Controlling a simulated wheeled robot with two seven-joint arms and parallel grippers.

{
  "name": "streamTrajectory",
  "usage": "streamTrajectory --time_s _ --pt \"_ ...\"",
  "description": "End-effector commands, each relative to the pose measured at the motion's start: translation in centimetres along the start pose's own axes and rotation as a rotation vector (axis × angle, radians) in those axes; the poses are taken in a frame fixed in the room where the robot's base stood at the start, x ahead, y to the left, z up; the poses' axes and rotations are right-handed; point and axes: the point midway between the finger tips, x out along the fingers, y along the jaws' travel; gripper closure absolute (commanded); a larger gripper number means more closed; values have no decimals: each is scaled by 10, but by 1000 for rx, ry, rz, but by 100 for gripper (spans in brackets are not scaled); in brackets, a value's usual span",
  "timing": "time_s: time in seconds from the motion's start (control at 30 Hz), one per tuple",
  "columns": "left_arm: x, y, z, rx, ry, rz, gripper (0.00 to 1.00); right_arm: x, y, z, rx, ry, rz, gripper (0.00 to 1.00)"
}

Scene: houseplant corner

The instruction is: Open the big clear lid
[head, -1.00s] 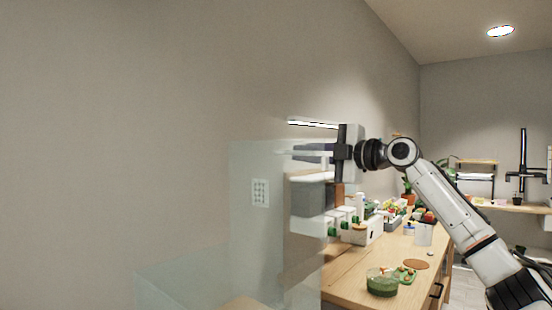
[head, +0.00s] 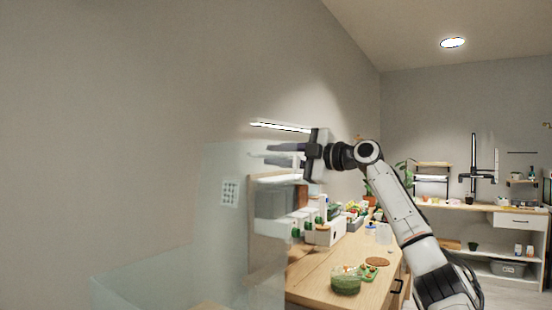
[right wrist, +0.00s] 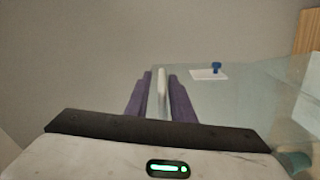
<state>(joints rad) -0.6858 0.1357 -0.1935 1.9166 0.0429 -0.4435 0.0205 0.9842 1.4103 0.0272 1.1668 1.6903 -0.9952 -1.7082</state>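The big clear lid (head: 222,225) is a pale see-through panel that looks upright at the left of the head view. My right gripper (head: 268,155) is at its upper part, with its fingers pointing left. In the right wrist view, a pale narrow bar (right wrist: 162,92) stands between the two purple fingers of this gripper (right wrist: 161,78). A thin gap seems to show beside the bar, so I cannot tell whether the fingers press on it. The clear panel (right wrist: 245,95) also spreads to the right there. My left gripper is not in view.
A clear-walled case (head: 130,285) shows faintly at the lower left. A wooden bench (head: 318,288) behind carries a green-filled glass bowl (head: 345,283), a cork disc (head: 377,261) and several small pots and bottles. A plain wall fills the left side.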

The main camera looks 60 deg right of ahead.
Motion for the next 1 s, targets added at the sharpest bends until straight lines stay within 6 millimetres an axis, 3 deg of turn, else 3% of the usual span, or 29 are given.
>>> streamTrajectory --time_s 0.3,0.43,0.8,1.0 --pt "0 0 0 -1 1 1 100 0 -2 1 -3 -4 -5 72" --pt "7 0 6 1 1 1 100 -9 -5 3 -4 -5 -5 72" --pt "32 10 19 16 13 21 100 -78 -5 2 -4 -3 -1 72" --pt "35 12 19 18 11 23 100 -99 -2 1 -2 -2 -3 72"
